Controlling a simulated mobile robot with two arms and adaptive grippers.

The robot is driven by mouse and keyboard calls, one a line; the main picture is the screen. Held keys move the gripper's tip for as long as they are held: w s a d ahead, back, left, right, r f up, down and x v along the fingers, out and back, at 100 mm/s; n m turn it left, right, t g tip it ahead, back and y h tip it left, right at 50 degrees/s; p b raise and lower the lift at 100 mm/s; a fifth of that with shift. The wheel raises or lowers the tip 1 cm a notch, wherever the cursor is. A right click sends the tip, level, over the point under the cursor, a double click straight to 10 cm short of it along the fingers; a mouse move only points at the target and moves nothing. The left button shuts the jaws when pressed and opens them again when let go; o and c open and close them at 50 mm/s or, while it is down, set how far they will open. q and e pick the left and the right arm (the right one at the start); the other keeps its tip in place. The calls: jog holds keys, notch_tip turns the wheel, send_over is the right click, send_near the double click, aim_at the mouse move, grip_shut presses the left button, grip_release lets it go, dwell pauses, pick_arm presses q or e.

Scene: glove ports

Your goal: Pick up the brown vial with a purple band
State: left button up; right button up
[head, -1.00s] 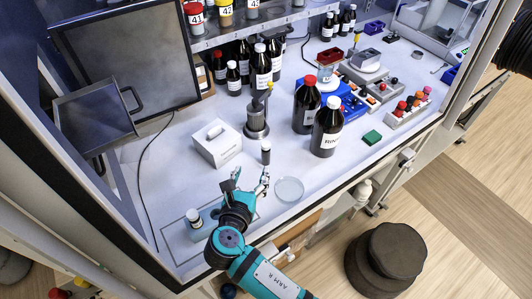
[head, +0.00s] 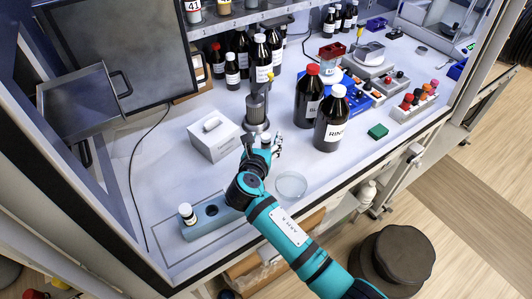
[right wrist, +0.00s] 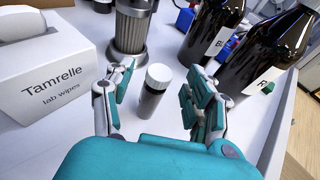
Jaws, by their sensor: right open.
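A small dark vial with a white cap (right wrist: 152,92) stands upright on the white worktop in the right wrist view. No purple band can be made out on it. My right gripper (right wrist: 158,88) is open, with one finger on each side of the vial and visible gaps between. In the head view my right gripper (head: 262,149) partly hides this vial. Another white-capped vial (head: 187,214) stands in a blue-grey rack (head: 213,214) at the front left; its band cannot be told. My left gripper is not in view.
A lab wipes box (head: 214,136) stands left of the gripper, a metal cylinder (head: 256,112) behind it. Large dark bottles (head: 330,121) stand close on the right. A clear dish (head: 291,185) lies in front. The worktop's left part is mostly clear.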

jog(key=shift+b+x, duration=0.6)
jog(key=shift+x, duration=0.6)
jog(key=shift+s, duration=0.1)
jog(key=shift+c, duration=0.4)
grip_shut()
